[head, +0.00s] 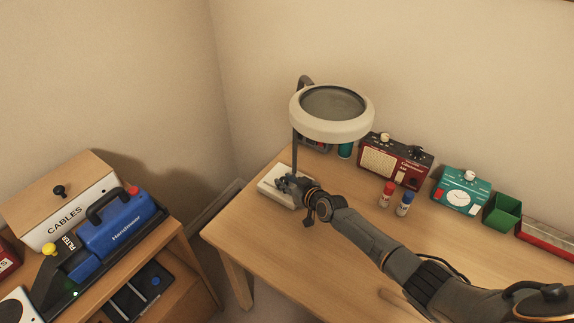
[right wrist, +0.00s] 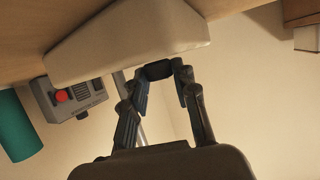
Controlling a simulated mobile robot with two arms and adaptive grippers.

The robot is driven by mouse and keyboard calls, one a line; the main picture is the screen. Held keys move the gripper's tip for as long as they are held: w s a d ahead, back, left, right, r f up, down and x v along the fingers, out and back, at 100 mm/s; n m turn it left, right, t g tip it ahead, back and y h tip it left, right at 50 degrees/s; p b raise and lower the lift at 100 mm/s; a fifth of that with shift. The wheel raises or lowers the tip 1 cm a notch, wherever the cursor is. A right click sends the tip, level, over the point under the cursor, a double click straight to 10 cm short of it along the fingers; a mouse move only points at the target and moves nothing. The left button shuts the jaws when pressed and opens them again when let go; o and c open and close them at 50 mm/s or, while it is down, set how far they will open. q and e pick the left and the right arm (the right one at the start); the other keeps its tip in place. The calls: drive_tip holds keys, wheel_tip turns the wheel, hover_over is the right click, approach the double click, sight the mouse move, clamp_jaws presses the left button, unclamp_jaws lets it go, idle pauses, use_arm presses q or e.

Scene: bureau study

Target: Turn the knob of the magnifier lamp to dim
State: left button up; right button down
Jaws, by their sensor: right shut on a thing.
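The magnifier lamp (head: 332,130) stands at the far left corner of the desk, with a round cream ring head on a dark arm and a pale block base (head: 268,188). My right gripper (head: 284,184) reaches to the base from the right. In the right wrist view, the base (right wrist: 130,35) fills the top, and the dark knob (right wrist: 156,71) sticks out from its edge. The fingers of the right gripper (right wrist: 160,74) are shut on this knob. In the head view the gripper hides the knob. The left gripper is not in view.
A red radio (head: 396,160), a teal device (head: 460,190) and a green bin (head: 502,212) line the wall. Red (head: 387,194) and blue-capped (head: 405,204) bottles stand near my right arm. In the wrist view, a grey box (right wrist: 78,97) with a red button is near the base.

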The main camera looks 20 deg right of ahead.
drive_tip(key=m+h+p, duration=0.1)
drive_tip(key=p, duration=0.1)
drive_tip(key=m+h+p, duration=0.1)
drive_tip(key=h+p, duration=0.1)
drive_tip(key=p, duration=0.1)
drive_tip(key=shift+s+a+r+m+t+p, duration=0.1)
drive_tip(key=shift+a+r+m+t+p, duration=0.1)
drive_tip(key=shift+a+m+t+p, duration=0.15)
drive_tip(key=shift+a+f+m+h+p, duration=0.15)
drive_tip(key=shift+m+h+p, duration=0.35)
drive_tip(key=shift+m+h, duration=0.2)
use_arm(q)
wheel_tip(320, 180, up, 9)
use_arm(e)
drive_tip(key=shift+f+m+h, duration=0.1)
drive_tip(key=shift+m+h, duration=0.45)
drive_tip(key=shift+h, duration=0.25)
drive_tip(key=shift+m+h, duration=0.3)
drive_tip(key=shift+h, duration=0.1)
drive_tip(key=c, duration=1)
unclamp_jaws()
drive_tip(key=shift+c, duration=0.2)
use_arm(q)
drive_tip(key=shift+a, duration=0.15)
